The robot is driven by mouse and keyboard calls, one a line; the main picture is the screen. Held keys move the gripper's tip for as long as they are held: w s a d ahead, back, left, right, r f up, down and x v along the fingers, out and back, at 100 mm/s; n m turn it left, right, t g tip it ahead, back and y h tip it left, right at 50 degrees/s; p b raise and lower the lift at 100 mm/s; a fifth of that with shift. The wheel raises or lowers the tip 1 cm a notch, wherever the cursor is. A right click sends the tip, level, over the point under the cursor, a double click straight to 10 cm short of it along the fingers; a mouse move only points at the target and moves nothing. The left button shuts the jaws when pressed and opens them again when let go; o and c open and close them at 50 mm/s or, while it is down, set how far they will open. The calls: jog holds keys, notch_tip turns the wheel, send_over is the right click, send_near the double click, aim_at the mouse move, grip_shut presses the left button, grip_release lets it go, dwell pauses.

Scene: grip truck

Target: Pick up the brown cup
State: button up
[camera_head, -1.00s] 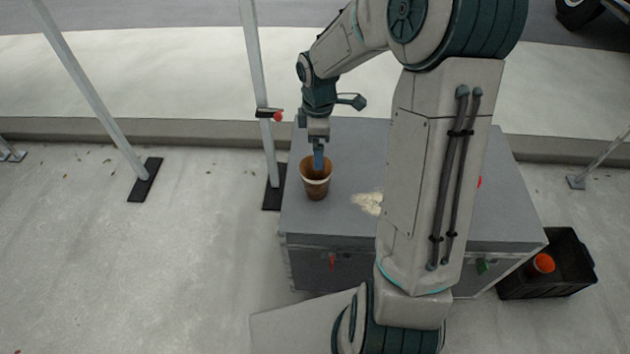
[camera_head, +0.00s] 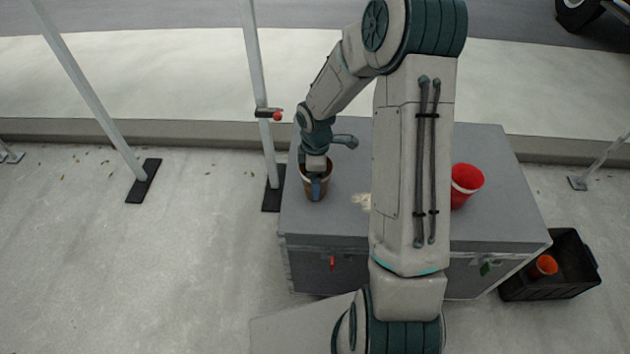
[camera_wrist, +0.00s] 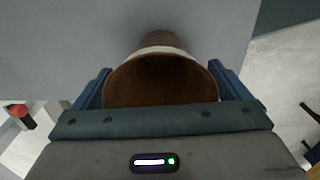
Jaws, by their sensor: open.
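The brown cup (camera_head: 318,191) stands upright on the left part of a grey box top, with a pale band below its rim. In the wrist view the cup's dark open mouth (camera_wrist: 162,82) faces the camera. My gripper (camera_head: 317,186) is open over the cup, partly hiding it in the head view. In the wrist view one blue finger is at the left of the cup and the other at the right, with the cup between them. Small gaps seem to show at the sides. The finger tips are partly hidden.
The grey box top (camera_head: 345,215) carries a red cup (camera_head: 466,180) at the right and a beige patch (camera_head: 361,201). A black crate (camera_head: 570,265) holding an orange cup (camera_head: 545,265) stands on the ground at right. A metal pole (camera_head: 256,80) rises close left of the box.

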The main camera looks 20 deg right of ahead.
jog(key=shift+c, duration=0.4)
jog(key=c, duration=1)
jog(key=shift+r, duration=0.1)
jog(key=shift+r, duration=0.1)
